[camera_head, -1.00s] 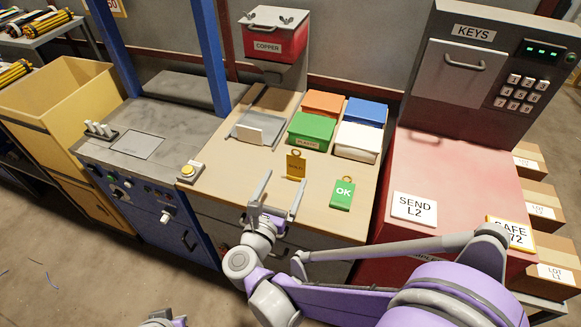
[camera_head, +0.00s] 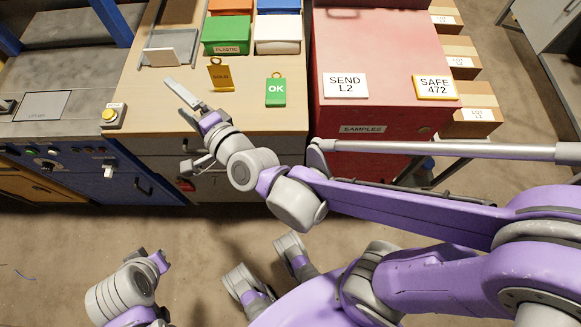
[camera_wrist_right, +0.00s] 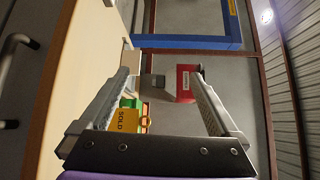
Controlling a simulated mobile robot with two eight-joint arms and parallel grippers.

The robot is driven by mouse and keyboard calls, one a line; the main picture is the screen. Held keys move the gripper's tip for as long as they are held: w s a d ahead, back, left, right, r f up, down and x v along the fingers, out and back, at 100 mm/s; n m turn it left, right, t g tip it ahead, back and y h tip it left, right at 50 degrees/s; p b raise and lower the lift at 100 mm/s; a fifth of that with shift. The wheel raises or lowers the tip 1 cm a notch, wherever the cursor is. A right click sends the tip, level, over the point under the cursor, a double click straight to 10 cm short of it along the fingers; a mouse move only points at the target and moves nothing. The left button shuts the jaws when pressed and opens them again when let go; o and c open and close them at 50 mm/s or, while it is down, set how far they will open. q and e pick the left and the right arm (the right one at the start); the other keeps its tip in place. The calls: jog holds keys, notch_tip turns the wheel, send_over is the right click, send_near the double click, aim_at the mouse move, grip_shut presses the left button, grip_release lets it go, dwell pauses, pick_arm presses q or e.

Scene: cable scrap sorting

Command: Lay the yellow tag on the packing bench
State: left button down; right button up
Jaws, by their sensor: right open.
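The yellow tag (camera_head: 221,76), marked SOLD with a ring at its top, is on the wood-topped bench (camera_head: 150,98) and looks upright. In the right wrist view the yellow tag (camera_wrist_right: 124,121) shows beside the left-hand finger, partly hidden by the gripper body. My right gripper (camera_head: 176,128) is open and empty at the bench's front edge, left of and nearer than the tag. Its spread fingers (camera_wrist_right: 163,85) also show in the wrist view. A part of my left arm shows at the lower left, but its jaws cannot be made out.
A green OK tag (camera_head: 276,91) lies right of the yellow tag. Behind are a green PLASTIC box (camera_head: 227,34), a white box (camera_head: 277,35) and a grey tray (camera_head: 152,38). A yellow button (camera_head: 110,115) is left; a red cabinet (camera_head: 385,95) stands right.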

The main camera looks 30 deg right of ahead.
jog(key=s+d+f+n+g+h, duration=0.1)
jog(key=s+d+f+n+g, duration=0.5)
jog(key=s+f+n, duration=0.2)
jog(key=s+d+f+n+g+h, duration=0.2)
jog(key=s+d+f+n+g, duration=0.4)
jog(key=s, duration=0.6)
jog(key=d+f+n, duration=0.1)
jog(key=n, duration=0.1)
jog(key=shift+d+f+n+h, duration=0.25)
jog(key=shift+f+n+h, duration=0.05)
jog(key=shift+f, duration=0.1)
